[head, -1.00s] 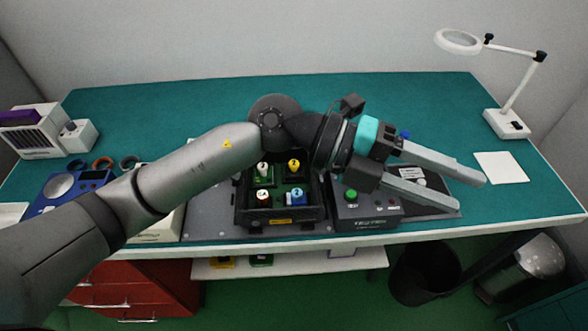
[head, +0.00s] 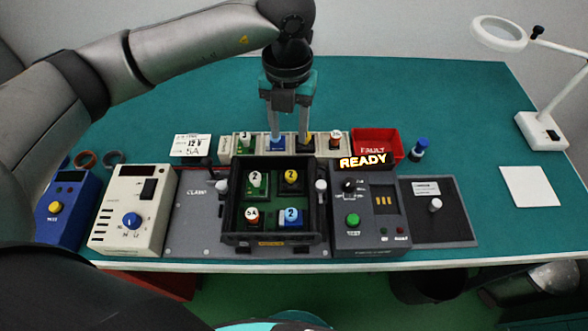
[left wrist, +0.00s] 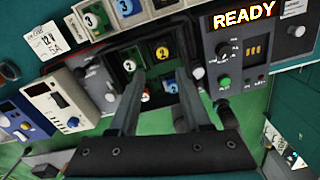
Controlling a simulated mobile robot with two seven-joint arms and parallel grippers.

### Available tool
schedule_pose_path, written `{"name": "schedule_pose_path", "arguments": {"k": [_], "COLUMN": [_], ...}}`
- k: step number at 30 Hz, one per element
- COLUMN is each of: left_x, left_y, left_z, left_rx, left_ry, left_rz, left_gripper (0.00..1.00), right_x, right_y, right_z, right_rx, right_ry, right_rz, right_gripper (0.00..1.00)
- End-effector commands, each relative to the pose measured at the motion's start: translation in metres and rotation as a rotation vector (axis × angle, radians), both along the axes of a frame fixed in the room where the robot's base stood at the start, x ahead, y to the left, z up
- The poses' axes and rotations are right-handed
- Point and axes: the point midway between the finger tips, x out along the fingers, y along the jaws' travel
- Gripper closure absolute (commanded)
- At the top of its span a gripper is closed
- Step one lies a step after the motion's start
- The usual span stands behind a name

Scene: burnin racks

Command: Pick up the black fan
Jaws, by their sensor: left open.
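I cannot make out a black fan in either view. My left gripper (head: 289,138) hangs pointing down, with its two fingers apart and nothing seen between them. In the head view its fingertips overlap the row of holders (head: 228,147) behind the black tray. In the left wrist view my left gripper (left wrist: 155,105) shows both fingers spread, with the tray between and beyond them. The black open tray (head: 271,238) holds several small modules with numbered knobs, including a green one (head: 256,187) and a blue one (head: 291,217). My right gripper is not in view.
A grey control box (head: 368,236) with a lit READY sign stands right of the tray. A red bin (head: 376,140) is behind it. A cream power unit (head: 131,205) and a blue meter (head: 66,205) are left. A magnifier lamp (head: 541,130) stands right. The back of the teal table is clear.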

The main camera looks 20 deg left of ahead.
Motion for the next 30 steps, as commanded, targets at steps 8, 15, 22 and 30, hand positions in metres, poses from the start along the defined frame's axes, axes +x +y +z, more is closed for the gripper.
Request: {"name": "schedule_pose_path", "arguments": {"k": [8, 15, 22, 30], "left_x": [-0.002, -0.001, -0.003, -0.003], "left_y": [-0.001, -0.001, -0.004, -0.005], "left_z": [-0.060, -0.084, -0.110, -0.136], "left_rx": [-0.001, -0.002, -0.002, -0.003], "left_ry": [0.005, 0.002, 0.005, 0.002], "left_rz": [-0.003, -0.002, -0.004, -0.003], "left_gripper": [0.52, 0.52, 0.52, 0.52], "right_x": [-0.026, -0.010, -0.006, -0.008], "right_y": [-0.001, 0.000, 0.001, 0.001], "right_z": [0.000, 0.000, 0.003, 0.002], "right_rx": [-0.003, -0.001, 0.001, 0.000], "right_ry": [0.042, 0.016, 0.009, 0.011], "right_rz": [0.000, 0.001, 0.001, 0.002], "right_gripper": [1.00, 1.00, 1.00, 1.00]}}
